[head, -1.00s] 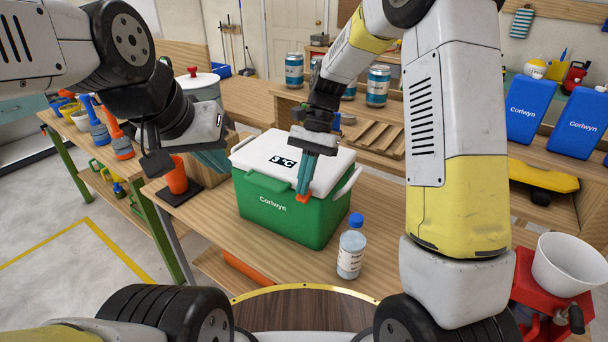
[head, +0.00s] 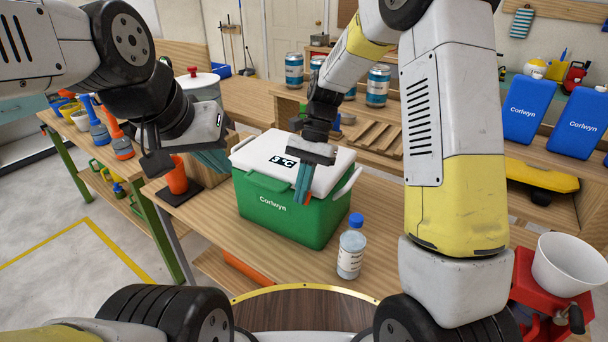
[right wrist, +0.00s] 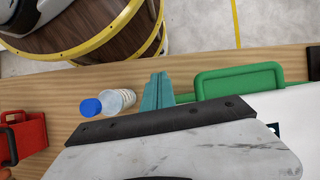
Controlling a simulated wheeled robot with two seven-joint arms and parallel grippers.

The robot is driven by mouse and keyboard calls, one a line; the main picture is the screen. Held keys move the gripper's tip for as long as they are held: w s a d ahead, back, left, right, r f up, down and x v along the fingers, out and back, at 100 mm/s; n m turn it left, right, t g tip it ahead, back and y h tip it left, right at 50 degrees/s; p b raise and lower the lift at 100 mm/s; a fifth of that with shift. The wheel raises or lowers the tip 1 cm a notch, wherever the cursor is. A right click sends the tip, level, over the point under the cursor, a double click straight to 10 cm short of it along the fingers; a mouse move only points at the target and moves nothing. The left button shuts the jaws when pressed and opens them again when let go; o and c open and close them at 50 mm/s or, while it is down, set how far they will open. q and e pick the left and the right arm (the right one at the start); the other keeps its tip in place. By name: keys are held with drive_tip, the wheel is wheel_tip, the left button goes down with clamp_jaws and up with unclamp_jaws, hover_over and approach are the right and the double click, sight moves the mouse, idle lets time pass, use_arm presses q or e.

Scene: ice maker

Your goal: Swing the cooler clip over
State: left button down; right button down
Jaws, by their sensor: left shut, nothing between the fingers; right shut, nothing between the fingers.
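The green cooler (head: 265,207) with a white lid (head: 268,150) stands on the wooden bench in the head view. My right gripper (head: 301,198) is shut and empty, pointing down over that edge; contact cannot be told. In the right wrist view its teal fingers (right wrist: 159,78) are together beside a green part of the cooler (right wrist: 240,80); no clip is clear there. My left gripper (head: 217,164) is shut and empty left of the cooler, partly hidden by my wrist.
A clear bottle (head: 351,250) with a blue cap stands close to the cooler's front right. An orange cup (head: 177,176) stands left of the cooler on a dark mat (head: 180,195). A white bowl (head: 570,265) on a red stand is at right. Bench front is mostly clear.

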drive_tip(key=v, duration=1.1)
drive_tip(key=shift+w+r, duration=0.2)
drive_tip(key=shift+r, duration=0.05)
drive_tip(key=shift+d, duration=0.2)
drive_tip(key=s+d+r+n+t, duration=0.3)
drive_tip(key=s+d+t, duration=0.2)
drive_tip(key=s, duration=0.4)
drive_tip(key=s+d+r+n+t, duration=0.3)
drive_tip(key=s+d+r+t, duration=0.1)
drive_tip(key=s+d, duration=0.3)
drive_tip(key=shift+s+t, duration=0.9)
drive_tip(key=shift+s, duration=0.4)
